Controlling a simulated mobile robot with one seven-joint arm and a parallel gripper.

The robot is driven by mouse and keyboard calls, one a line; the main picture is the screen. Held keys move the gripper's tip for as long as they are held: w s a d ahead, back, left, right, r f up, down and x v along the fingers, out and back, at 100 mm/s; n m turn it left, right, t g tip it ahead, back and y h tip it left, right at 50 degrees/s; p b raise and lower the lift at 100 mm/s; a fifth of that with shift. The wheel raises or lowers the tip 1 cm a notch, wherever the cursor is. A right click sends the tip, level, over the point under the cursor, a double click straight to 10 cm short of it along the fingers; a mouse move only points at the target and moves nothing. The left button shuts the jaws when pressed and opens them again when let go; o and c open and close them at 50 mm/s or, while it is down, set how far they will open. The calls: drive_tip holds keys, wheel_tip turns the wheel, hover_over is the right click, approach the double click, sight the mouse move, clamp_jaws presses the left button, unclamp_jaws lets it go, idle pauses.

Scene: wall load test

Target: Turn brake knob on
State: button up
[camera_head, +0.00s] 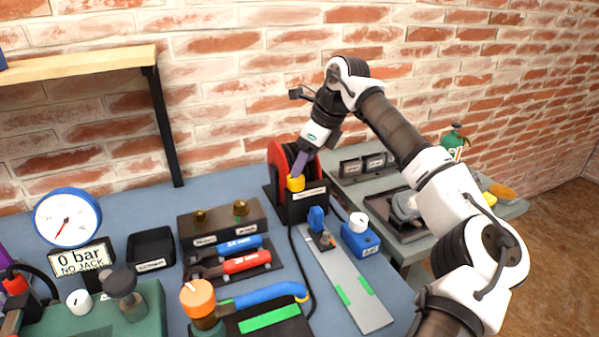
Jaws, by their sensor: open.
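A red and black reel (282,156) stands on a black base (306,208) near the back right of the blue bench. A yellow knob-like piece (295,184) sits at the reel's front and looks like the brake knob; its label is too small to read. My gripper (298,173) reaches down from above right, with its fingers just over the yellow piece. The gripper is open. I cannot tell whether the fingers touch the piece or stand around it. The arm and fingers hide part of the reel.
A blue box with a white knob (358,222) and a grey rail (350,285) lie in front of the reel. A block with brass fittings (222,220) stands left of it. A black cable runs down from the reel. A brick wall is close behind.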

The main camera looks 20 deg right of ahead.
drive_tip(key=v, duration=0.9)
